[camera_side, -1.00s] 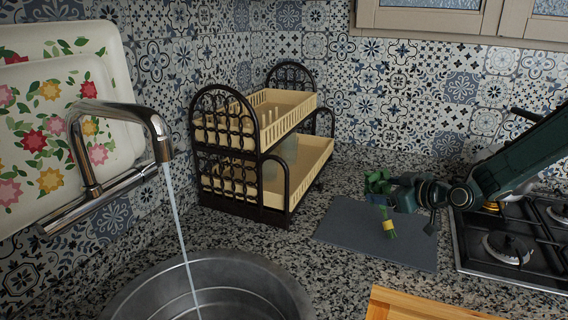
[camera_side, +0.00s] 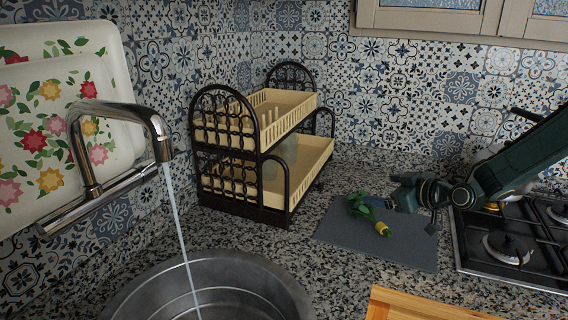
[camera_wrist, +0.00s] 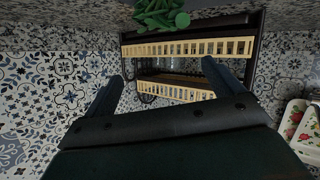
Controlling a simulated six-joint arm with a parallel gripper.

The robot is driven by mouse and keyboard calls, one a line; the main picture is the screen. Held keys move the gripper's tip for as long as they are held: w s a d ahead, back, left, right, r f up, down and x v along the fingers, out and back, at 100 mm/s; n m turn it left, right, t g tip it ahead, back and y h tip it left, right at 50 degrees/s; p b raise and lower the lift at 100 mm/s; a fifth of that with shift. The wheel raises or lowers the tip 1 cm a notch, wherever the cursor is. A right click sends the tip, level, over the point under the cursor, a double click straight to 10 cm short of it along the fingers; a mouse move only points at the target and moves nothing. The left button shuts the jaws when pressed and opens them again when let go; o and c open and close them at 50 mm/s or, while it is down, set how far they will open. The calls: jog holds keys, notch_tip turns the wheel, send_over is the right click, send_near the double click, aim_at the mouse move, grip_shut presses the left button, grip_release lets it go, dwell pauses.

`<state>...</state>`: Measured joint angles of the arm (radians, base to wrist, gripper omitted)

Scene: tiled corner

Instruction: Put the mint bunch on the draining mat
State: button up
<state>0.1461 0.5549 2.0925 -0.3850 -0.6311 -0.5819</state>
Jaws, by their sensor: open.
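The mint bunch (camera_side: 364,210) lies on the grey draining mat (camera_side: 405,253), its leafy end toward the back left and its yellow-banded stem end toward the front right. My gripper (camera_side: 386,190) is open and empty, just above and to the right of the leaves. In the wrist view the two fingers of my gripper (camera_wrist: 165,78) stand wide apart with nothing between them. The mint bunch (camera_wrist: 162,15) shows at the top edge there, beyond the fingertips and partly cut off.
A two-tier dish rack (camera_side: 262,150) stands left of the mat. A steel sink (camera_side: 150,300) with a running tap (camera_side: 120,110) is at front left. A gas hob (camera_side: 520,240) lies right of the mat, and a wooden board (camera_side: 420,306) is at the front edge.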

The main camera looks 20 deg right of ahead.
jog(key=v, duration=1.1)
jog(key=shift+s+r, duration=0.15)
jog(key=shift+s, duration=0.2)
jog(key=s+a+r+g, duration=0.4)
jog(key=s+r, duration=0.1)
jog(key=s, duration=0.4)
jog(key=s+d+r+m+g+h, duration=0.1)
jog(key=s+m+g, duration=0.1)
jog(key=s, duration=0.7)
jog(key=s+d+r+m+g+h, duration=0.1)
jog(key=s+m, duration=0.1)
jog(key=s, duration=0.8)
jog(key=shift+s+r+m+g+h, duration=0.3)
jog(key=shift+s+r+g, duration=0.05)
jog(key=shift+g, duration=0.05)
